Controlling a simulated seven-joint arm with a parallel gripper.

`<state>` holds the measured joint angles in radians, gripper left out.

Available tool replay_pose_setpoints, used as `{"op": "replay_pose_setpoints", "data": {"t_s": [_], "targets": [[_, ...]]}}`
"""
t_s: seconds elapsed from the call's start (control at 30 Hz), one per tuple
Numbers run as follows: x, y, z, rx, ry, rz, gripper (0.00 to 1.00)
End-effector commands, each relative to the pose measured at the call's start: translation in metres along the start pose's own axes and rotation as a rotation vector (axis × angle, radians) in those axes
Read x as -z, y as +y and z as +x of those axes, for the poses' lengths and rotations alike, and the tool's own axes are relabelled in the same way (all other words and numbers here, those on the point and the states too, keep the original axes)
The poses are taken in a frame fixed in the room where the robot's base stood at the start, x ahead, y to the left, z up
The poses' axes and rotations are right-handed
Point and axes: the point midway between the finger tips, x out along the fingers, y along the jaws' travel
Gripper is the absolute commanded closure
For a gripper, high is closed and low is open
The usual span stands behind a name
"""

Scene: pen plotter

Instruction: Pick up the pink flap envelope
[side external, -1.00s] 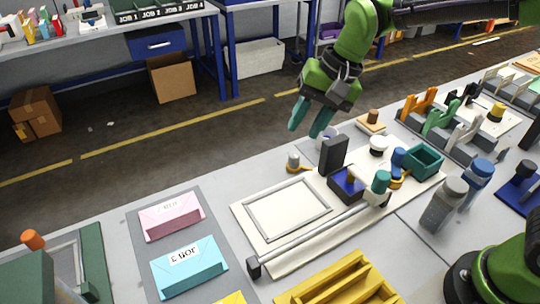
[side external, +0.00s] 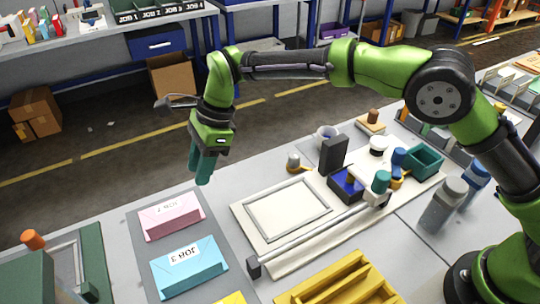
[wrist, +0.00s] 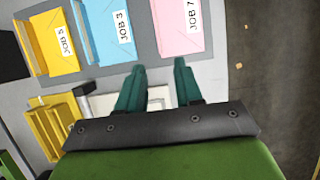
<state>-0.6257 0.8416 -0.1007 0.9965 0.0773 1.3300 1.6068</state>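The pink flap envelope (side external: 171,216) lies flat on a grey mat (side external: 143,250) at the left of the table, with a white label on it. In the wrist view the pink envelope (wrist: 178,27) is at the top, right of the middle, and its label reads JOB 7. My gripper (side external: 202,180) hangs above the table, up and to the right of the pink envelope, with teal fingers pointing down. In the wrist view my gripper's fingers (wrist: 160,72) are apart with nothing between them. The gripper does not touch the envelope.
A blue envelope (side external: 189,268) lies beside the pink one, and a yellow envelope (wrist: 54,42) lies beyond it. A plotter bed (side external: 288,210) with a rail is to the right. A green-edged fixture (side external: 95,260) with an orange knob stands at the far left.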

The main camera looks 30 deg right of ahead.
Motion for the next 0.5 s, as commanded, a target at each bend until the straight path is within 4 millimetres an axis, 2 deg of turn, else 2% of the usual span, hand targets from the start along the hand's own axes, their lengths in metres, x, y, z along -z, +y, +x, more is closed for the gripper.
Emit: {"op": "replay_pose_setpoints", "data": {"t_s": [0.03, 0.2, 0.3, 0.5], "targets": [[0.000, 0.001, 0.013, -0.004, 0.002, -0.001, 0.65], [0.000, 0.001, 0.047, -0.002, 0.001, -0.001, 0.65], [0.000, 0.000, 0.060, 0.000, 0.001, -0.003, 0.65], [-0.001, 0.001, 0.073, 0.001, 0.001, -0.004, 0.65]]}}
